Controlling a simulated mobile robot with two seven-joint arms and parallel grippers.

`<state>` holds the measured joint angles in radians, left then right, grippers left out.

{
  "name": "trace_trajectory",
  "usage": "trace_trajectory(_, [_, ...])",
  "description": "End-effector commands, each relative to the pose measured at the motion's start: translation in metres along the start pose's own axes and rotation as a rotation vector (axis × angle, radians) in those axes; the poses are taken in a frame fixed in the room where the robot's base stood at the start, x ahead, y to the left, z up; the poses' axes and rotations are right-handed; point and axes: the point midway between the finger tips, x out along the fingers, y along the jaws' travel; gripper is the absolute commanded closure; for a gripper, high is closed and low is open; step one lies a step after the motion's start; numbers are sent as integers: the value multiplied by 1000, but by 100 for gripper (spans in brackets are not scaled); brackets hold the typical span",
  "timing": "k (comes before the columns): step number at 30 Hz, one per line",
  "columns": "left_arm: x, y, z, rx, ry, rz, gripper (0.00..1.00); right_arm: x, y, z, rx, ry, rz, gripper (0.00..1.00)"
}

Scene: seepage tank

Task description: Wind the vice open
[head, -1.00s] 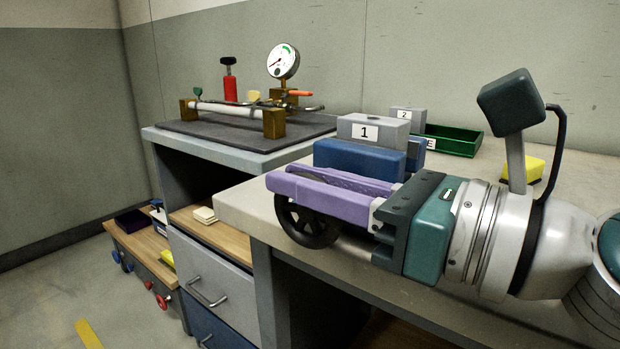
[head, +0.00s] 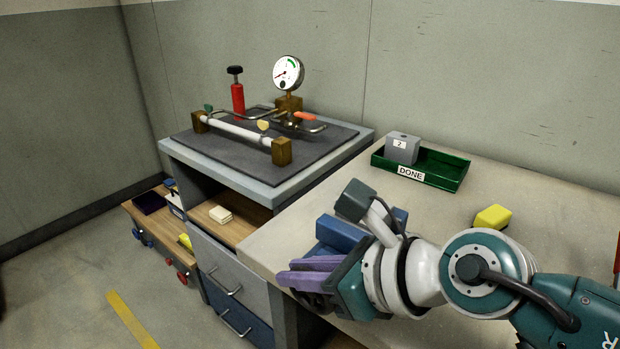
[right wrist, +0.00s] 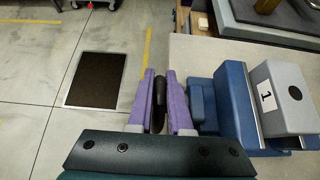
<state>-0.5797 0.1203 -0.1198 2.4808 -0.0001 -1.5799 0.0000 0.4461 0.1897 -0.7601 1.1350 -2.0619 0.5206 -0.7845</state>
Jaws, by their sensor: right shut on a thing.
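The blue vice (head: 341,232) is on the near edge of the bench, partly hidden by my right wrist in the head view. Its blue jaw (right wrist: 236,105) shows in the right wrist view, with grey block 1 (right wrist: 290,92) right beside it. I cannot tell whether the block touches both jaws. The black handwheel (right wrist: 158,104) sits at the vice's front, seen edge-on. My right gripper (right wrist: 159,80) has its purple fingers on either side of the wheel and is shut on it. The right gripper also shows in the head view (head: 292,275). My left gripper is not in view.
Grey block 2 (head: 402,148) stands in the green DONE tray (head: 440,173) at the bench's back. The gauge rig (head: 240,135) is on the left cabinet. Open floor (right wrist: 45,120) lies before the bench.

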Motion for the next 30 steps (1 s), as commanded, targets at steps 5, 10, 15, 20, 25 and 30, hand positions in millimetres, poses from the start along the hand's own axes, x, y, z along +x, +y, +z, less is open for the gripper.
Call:
trace_trajectory(5, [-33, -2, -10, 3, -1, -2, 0, 2, -1, 9, -5, 165, -3, 100])
trace_trajectory(10, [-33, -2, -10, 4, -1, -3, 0, 10, -1, 3, -7, 325, -3, 100])
trace_trajectory(15, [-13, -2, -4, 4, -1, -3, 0, 18, -2, -5, -7, 481, -5, 100])
trace_trajectory(20, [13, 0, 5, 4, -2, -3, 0, 22, -2, -9, -6, 604, -5, 100])
trace_trajectory(25, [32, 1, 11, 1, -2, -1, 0, 22, -1, -10, -3, 686, -4, 100])
trace_trajectory(30, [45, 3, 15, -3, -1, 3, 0, 22, -1, -10, 0, 741, -3, 100])
